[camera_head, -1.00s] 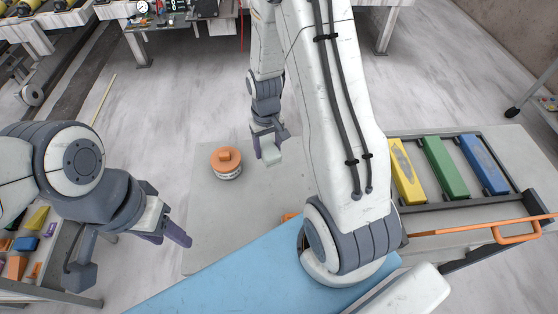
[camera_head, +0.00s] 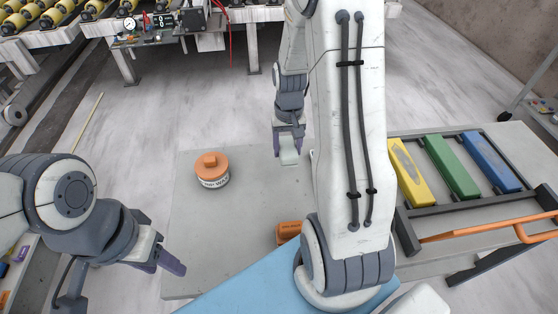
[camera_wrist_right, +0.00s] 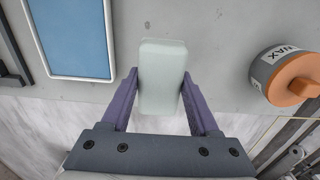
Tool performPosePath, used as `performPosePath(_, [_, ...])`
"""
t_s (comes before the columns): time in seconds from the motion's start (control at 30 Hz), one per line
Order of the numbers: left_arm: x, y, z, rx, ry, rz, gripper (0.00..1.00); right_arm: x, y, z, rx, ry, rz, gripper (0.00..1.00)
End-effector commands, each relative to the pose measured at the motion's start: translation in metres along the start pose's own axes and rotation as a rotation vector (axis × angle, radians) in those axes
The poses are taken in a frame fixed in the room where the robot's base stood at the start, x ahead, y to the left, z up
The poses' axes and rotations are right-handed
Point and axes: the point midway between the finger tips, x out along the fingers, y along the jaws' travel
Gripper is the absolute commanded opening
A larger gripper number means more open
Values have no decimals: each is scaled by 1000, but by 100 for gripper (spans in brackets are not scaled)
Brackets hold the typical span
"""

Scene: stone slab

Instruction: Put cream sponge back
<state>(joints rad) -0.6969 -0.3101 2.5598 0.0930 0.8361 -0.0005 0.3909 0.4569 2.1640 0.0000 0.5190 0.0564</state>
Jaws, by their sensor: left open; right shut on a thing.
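The cream sponge (camera_head: 288,156) looks pale, greenish white and block-shaped. My right gripper (camera_head: 288,143) is shut on it above the far part of the grey slab (camera_head: 240,215). In the right wrist view the sponge (camera_wrist_right: 162,75) sits between the two purple fingers of the gripper (camera_wrist_right: 161,92), its long side pointing away from the palm. My left gripper (camera_head: 168,261) is open and empty, low at the slab's left edge. My right arm hides part of the slab's middle.
An orange-lidded wax tin (camera_head: 212,170) stands left of the sponge. An orange block (camera_head: 288,230) lies beside my right arm. A blue panel (camera_head: 245,280) is at the near edge. A dark rack (camera_head: 440,206) holds yellow, green and blue blocks at right. Slab between tin and orange block is clear.

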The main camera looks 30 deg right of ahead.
Motion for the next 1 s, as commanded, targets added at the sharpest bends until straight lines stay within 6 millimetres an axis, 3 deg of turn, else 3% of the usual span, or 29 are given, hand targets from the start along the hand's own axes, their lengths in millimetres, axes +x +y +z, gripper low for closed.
performPosePath(0.17, [-4,0,0,0,0,0,50,12,-21,2,-2,-1,0,1])
performPosePath(0.5, [-9,1,0,0,0,0,50,51,-23,3,2,-3,0,1])
performPosePath(0.93, [-6,0,0,0,-1,0,50,59,-23,2,2,1,0,1])
performPosePath(0.97, [-7,0,0,0,0,0,50,58,-23,2,2,1,0,73])
performPosePath(1.0, [-7,0,0,0,0,0,50,57,-23,2,2,1,0,88])
